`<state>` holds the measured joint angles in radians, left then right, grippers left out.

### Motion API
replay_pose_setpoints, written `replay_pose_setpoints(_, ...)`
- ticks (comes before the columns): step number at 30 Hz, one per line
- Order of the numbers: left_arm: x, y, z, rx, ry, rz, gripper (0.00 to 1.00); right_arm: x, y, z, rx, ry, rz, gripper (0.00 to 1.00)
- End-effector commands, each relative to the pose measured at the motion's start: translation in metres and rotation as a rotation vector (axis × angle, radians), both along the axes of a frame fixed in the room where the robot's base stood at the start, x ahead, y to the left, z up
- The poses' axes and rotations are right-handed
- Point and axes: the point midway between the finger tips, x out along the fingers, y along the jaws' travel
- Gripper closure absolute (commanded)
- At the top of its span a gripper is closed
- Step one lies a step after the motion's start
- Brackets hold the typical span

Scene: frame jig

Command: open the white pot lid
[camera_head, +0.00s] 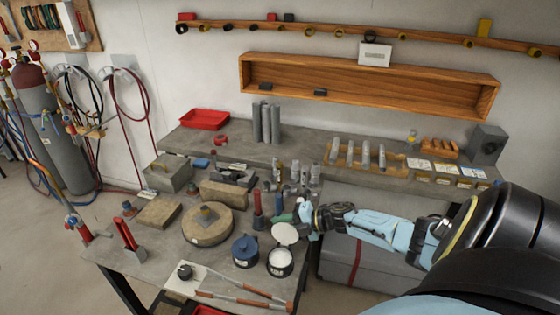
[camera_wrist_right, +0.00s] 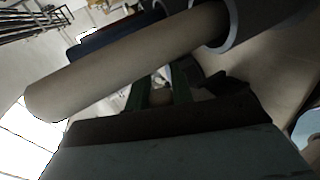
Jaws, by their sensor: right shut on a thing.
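The white pot (camera_head: 280,268) stands on the front part of the workbench, with its top uncovered. Its white lid (camera_head: 285,233) is up behind the pot's rim, tilted with a broad round face toward the head camera. Whether lid and rim touch is unclear. My right gripper (camera_head: 304,214) is at the lid's right side. In the right wrist view, its dark green fingers (camera_wrist_right: 161,95) are shut about a small pale piece that looks like the lid's knob. A long pale shape crosses above them; I cannot tell what it is. My left gripper is not in view.
A blue lidded pot (camera_head: 245,252) stands just left of the white pot. A round stone-like block (camera_head: 207,226) and red-handled tools (camera_head: 257,208) are farther left and behind. Striped rods (camera_head: 240,299) lie in front. A grey cabinet (camera_head: 360,255) is below my right arm.

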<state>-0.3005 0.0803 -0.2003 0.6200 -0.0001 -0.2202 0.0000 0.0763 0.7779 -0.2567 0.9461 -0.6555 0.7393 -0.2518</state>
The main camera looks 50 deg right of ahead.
Motion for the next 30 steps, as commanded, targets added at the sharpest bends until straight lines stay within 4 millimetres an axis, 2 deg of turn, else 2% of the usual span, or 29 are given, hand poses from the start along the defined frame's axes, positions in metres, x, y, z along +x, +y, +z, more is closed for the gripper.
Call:
replay_pose_setpoints(3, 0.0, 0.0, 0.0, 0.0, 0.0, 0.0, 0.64, 0.0, 0.0, -0.001, -0.001, 0.002, 0.0, 1.0)
replay_pose_setpoints(4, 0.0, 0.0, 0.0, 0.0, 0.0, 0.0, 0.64, 0.0, 0.0, -0.001, -0.001, 0.002, 0.0, 0.75)
replay_pose_setpoints(9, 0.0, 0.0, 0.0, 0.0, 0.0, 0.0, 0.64, 0.0, 0.0, -0.001, -0.002, 0.001, 0.001, 0.55)
replay_pose_setpoints(20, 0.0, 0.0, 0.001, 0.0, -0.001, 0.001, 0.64, -0.004, -0.002, 0.001, -0.003, 0.001, 0.001, 0.55)
replay_pose_setpoints(23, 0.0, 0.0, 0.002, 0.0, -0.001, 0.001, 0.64, -0.013, -0.007, 0.005, -0.003, 0.003, 0.001, 0.55)
replay_pose_setpoints(30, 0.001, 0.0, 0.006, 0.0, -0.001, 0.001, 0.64, -0.048, -0.026, 0.022, -0.004, 0.005, 0.002, 0.55)
